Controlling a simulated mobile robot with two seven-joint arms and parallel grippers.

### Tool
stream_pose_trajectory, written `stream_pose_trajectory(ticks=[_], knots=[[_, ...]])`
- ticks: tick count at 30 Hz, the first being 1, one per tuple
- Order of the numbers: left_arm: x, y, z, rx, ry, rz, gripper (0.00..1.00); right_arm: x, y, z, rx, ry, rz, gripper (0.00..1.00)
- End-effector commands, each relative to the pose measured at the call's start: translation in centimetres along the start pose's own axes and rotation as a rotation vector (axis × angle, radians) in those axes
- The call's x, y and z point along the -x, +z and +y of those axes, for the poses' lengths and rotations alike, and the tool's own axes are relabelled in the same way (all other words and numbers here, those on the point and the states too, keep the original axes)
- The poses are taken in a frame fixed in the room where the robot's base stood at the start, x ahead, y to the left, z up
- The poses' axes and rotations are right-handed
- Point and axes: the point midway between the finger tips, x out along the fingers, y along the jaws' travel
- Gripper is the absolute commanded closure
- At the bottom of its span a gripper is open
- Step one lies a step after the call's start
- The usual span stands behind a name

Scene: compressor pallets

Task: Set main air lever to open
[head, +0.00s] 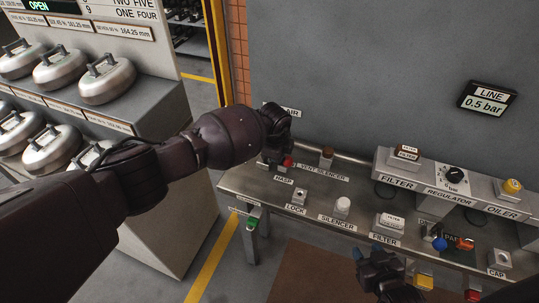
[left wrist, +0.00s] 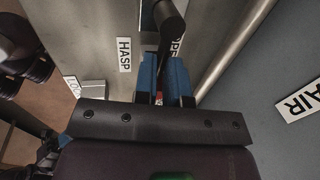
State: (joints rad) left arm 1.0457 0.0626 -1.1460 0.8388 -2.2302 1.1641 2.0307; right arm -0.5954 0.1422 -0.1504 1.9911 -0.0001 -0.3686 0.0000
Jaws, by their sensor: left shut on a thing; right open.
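My left arm reaches across the head view to the back left of the bench, where my left gripper (head: 276,158) is at the main air spot beside a partly covered AIR sign (head: 292,112). In the left wrist view its blue fingers (left wrist: 166,75) are shut on a dark lever handle (left wrist: 169,32), taken to be the main air lever. A partly hidden label, apparently OPEN (left wrist: 179,46), is beside the handle. In the head view the lever is mostly hidden by my gripper. My right gripper (head: 384,266) is open and empty at the bench's front.
The steel bench (head: 262,188) carries a hasp, a lock (head: 299,196), a silencer (head: 343,205) and a filter (head: 388,222). A regulator (head: 453,178) stands at the back right. The wall gauge (head: 486,101) reads 0.5 bar. A rack with round weights (head: 107,82) stands left.

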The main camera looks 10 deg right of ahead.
Motion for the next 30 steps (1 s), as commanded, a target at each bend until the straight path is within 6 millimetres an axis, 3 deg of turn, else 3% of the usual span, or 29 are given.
stream_pose_trajectory(ticks=[11, 12, 17, 26, 30], knots=[[-0.3, -0.6, 0.3, 0.001, 0.008, 0.008, 1.0, 0.4, 0.8, 0.1, -0.002, 0.003, -0.014, 0.57], [-0.3, -0.6, 0.3, 0.001, 0.008, 0.008, 0.86, 0.4, 0.8, 0.1, -0.002, 0.003, -0.014, 0.57], [-0.2, -0.6, 0.2, 0.0, 0.005, 0.008, 0.63, 0.3, 0.6, 0.1, -0.002, 0.002, -0.011, 0.57], [0.1, -0.3, 0.0, 0.001, 0.002, 0.003, 0.63, 0.0, 0.0, 0.0, 0.0, 0.0, -0.001, 0.57], [1.1, -0.2, -0.1, 0.001, 0.001, 0.002, 0.63, 0.1, -0.4, 0.1, 0.001, 0.0, 0.003, 0.57]])
